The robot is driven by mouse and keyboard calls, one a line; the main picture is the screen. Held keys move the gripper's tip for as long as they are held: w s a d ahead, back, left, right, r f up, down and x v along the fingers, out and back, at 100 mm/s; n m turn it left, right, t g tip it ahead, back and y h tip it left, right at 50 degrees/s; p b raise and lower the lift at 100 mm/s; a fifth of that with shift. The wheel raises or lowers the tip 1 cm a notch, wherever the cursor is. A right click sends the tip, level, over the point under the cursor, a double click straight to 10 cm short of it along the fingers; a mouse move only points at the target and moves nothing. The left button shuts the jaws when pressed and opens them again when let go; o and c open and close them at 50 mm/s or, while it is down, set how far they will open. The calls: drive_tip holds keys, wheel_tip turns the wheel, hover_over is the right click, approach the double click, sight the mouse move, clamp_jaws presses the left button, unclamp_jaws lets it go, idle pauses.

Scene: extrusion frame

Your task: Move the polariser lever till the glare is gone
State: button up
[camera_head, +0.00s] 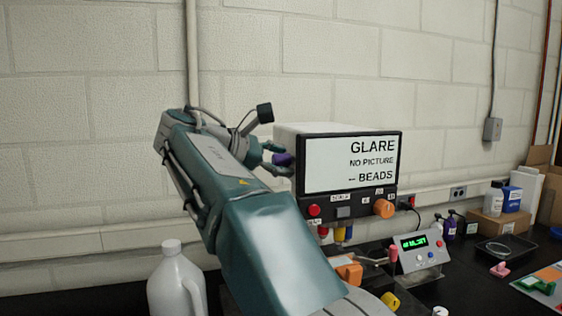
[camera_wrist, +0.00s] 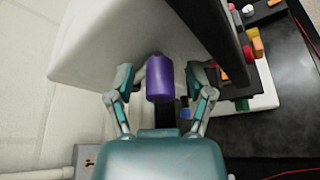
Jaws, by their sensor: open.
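The monitor box (camera_head: 352,162) stands against the wall; its screen reads "GLARE", "NO PICTURE" and "← BEADS". A purple knob, which looks like the polariser lever's grip (camera_head: 283,159), sticks out at the left side of the box. In the wrist view the purple grip (camera_wrist: 159,80) lies between the two fingers of my gripper (camera_wrist: 160,82). The fingers are apart, with a gap on each side of the grip. My gripper also shows in the head view (camera_head: 275,158), beside the box's left side, partly hidden by my arm.
Below the screen are a red button (camera_head: 314,210) and an orange knob (camera_head: 384,208). A small control box with a green display (camera_head: 414,243) stands at the front right. A white jug (camera_head: 172,280) stands at the lower left. Bottles and cartons stand further right.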

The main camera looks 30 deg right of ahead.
drive_tip(key=v, duration=1.2)
drive_tip(key=shift+f, duration=0.15)
drive_tip(key=s+a+f+m+t+y, duration=0.2)
drive_tip(key=s+f, duration=0.4)
drive_tip(key=f, duration=0.5)
drive_tip(key=s+a+f+m+t+y, duration=0.2)
drive_tip(key=s+f+y, duration=0.5)
drive_tip(key=f, duration=0.5)
drive_tip(key=s+a+f+m+t+y, duration=0.2)
drive_tip(key=s+f+m+y, duration=0.3)
drive_tip(key=f, duration=0.7)
drive_tip(key=shift+s+a+f+m, duration=0.25)
drive_tip(key=shift+s+a+m, duration=0.15)
drive_tip(key=shift+s+a, duration=0.4)
drive_tip(key=shift+s+d, duration=0.15)
